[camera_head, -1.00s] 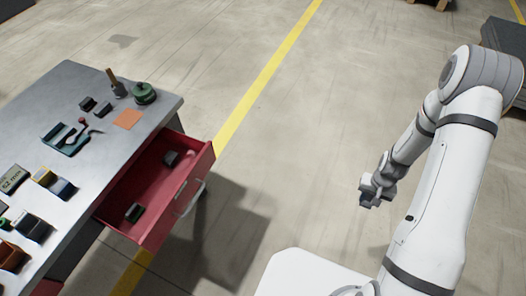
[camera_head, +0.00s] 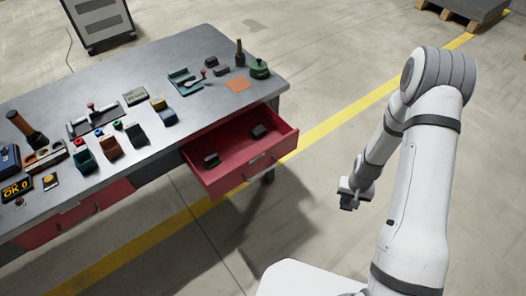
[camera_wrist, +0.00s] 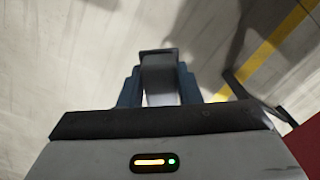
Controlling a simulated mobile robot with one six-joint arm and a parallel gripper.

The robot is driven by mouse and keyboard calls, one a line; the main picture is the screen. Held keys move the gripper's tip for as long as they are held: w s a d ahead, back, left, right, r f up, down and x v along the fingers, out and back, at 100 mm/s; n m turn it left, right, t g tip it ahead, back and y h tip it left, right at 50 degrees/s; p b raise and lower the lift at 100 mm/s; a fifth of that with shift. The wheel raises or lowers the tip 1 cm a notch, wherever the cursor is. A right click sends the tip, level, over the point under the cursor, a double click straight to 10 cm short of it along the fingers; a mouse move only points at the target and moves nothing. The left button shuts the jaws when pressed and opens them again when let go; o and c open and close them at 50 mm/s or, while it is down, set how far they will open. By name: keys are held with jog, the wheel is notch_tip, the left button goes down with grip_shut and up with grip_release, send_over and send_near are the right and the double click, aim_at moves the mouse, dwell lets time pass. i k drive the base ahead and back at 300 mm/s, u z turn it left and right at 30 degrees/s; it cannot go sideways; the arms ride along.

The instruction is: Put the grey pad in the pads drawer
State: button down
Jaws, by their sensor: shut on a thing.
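My gripper (camera_head: 349,198) hangs in the air to the right of the workbench, apart from the drawer. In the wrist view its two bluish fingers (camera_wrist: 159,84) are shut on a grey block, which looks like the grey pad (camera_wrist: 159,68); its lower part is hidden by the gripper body. An open red drawer (camera_head: 235,178) sticks out from the right end of the bench. Inside it lie two small dark grey blocks, one near the left side (camera_head: 211,160) and one near the back right (camera_head: 258,131). No label on the drawer is readable.
The grey bench top (camera_head: 215,95) carries many items, among them an orange square (camera_head: 239,85), a green round item (camera_head: 259,69) and a teal tray (camera_head: 185,82). Open floor lies between my gripper and the drawer. A dark cabinet (camera_head: 100,22) stands behind the bench.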

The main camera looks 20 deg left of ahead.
aim_at(238, 149)
jog(key=z, duration=0.85)
jog(key=i, duration=0.1)
jog(key=u, duration=2.15)
